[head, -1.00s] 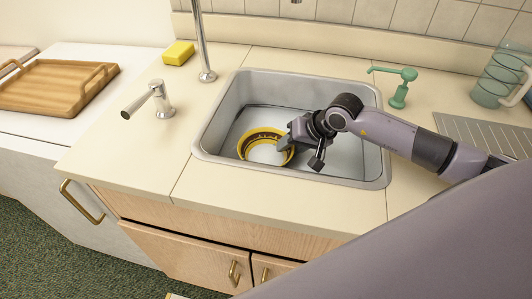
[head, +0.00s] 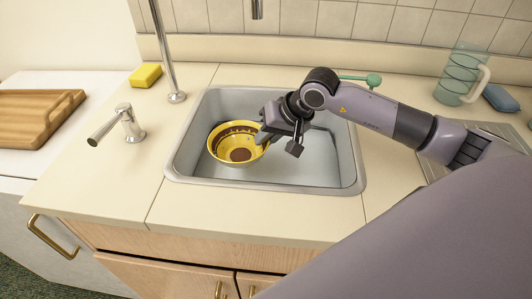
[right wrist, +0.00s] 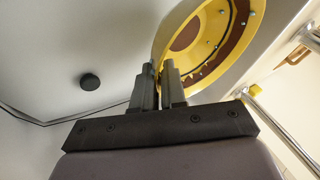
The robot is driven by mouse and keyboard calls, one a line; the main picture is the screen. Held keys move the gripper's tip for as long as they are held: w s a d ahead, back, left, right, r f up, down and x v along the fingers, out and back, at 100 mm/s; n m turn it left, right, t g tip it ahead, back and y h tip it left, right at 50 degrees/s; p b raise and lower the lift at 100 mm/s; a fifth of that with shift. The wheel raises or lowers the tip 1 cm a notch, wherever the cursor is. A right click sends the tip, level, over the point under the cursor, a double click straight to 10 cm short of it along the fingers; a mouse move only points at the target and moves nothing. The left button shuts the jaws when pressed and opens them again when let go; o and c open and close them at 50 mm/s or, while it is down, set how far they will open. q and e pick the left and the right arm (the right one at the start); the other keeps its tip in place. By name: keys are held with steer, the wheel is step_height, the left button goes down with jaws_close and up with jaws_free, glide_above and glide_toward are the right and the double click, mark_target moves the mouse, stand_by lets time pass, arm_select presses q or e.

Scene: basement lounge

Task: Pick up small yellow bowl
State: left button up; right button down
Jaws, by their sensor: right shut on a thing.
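The small yellow bowl (head: 236,148) has a brown band inside and a brown centre. In the head view it is in the left part of the sink (head: 300,178), tilted toward the camera and seemingly raised off the sink floor. My right gripper (head: 262,136) is shut on the bowl's right rim. In the right wrist view both fingers (right wrist: 159,85) close on the rim of the bowl (right wrist: 215,40). My left gripper is not in view.
A tall faucet pipe (head: 165,50) and a lever handle (head: 125,122) stand left of the sink. A yellow sponge (head: 145,75) lies behind. A wooden tray (head: 38,112) is at the left. A green glass pitcher (head: 462,75) stands at the back right. The front counter is clear.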

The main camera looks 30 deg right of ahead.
step_height(320, 180, up, 13)
steer(key=shift+f, duration=0.2)
stand_by(0.4)
steer(key=shift+b, duration=0.3)
steer(key=f, duration=0.6)
steer(key=s+f, duration=0.1)
steer(key=f, duration=1.2)
steer(key=shift+s+d+f, duration=0.1)
steer(key=shift+s+f, duration=0.05)
steer(key=shift+f, duration=0.3)
